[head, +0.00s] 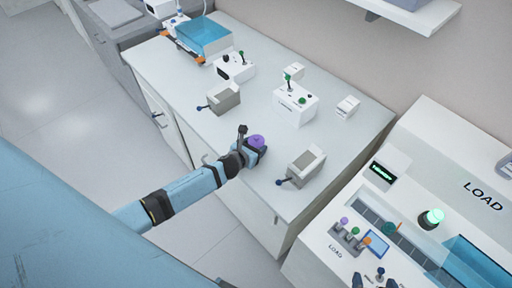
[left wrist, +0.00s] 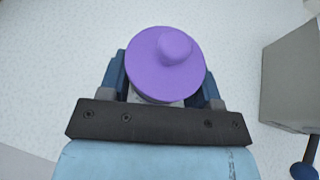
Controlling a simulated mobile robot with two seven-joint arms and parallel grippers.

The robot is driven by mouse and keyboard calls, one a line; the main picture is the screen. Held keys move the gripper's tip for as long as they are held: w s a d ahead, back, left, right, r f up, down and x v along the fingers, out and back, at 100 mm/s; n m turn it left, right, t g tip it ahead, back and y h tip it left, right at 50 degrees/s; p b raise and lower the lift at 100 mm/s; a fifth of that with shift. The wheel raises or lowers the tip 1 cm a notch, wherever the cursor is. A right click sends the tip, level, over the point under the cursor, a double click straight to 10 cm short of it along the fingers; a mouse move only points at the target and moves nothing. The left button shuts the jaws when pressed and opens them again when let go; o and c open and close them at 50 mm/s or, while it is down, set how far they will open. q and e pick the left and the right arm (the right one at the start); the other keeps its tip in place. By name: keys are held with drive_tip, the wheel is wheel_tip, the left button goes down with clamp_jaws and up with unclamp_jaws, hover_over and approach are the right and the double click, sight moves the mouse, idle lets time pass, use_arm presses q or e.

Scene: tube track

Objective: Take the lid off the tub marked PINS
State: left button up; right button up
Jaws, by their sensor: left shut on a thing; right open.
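A purple round lid with a knob (head: 257,142) sits at the front edge of the counter in the head view. In the left wrist view the purple lid (left wrist: 165,65) fills the space between the fingers, with a bit of pale grey body (left wrist: 150,99) under it. My left gripper (head: 250,148) is shut around this small lidded tub; its fingers show on both sides, just below the lid's rim. The lid sits on the pale body. No PINS marking is readable. My right gripper (head: 375,283) is open and empty at the bottom edge of the head view, partly cut off.
Grey boxes with blue-knobbed levers stand left (head: 223,97) and right (head: 305,167) of the tub. White control boxes (head: 296,103) and a blue-topped tank (head: 204,37) stand further back. The LOAD machine (head: 450,190) is at the right. The counter (head: 262,110) behind the tub has free room.

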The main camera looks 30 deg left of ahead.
sight(255, 138)
use_arm(q)
drive_tip(key=shift+c, duration=0.4)
drive_tip(key=shift+r, duration=0.6)
wheel_tip(255, 138, up, 19)
drive_tip(key=p, duration=0.1)
drive_tip(key=shift+p, duration=0.4)
drive_tip(key=shift+f, duration=0.1)
drive_tip(key=shift+o, duration=0.7)
drive_tip(key=c, duration=0.4)
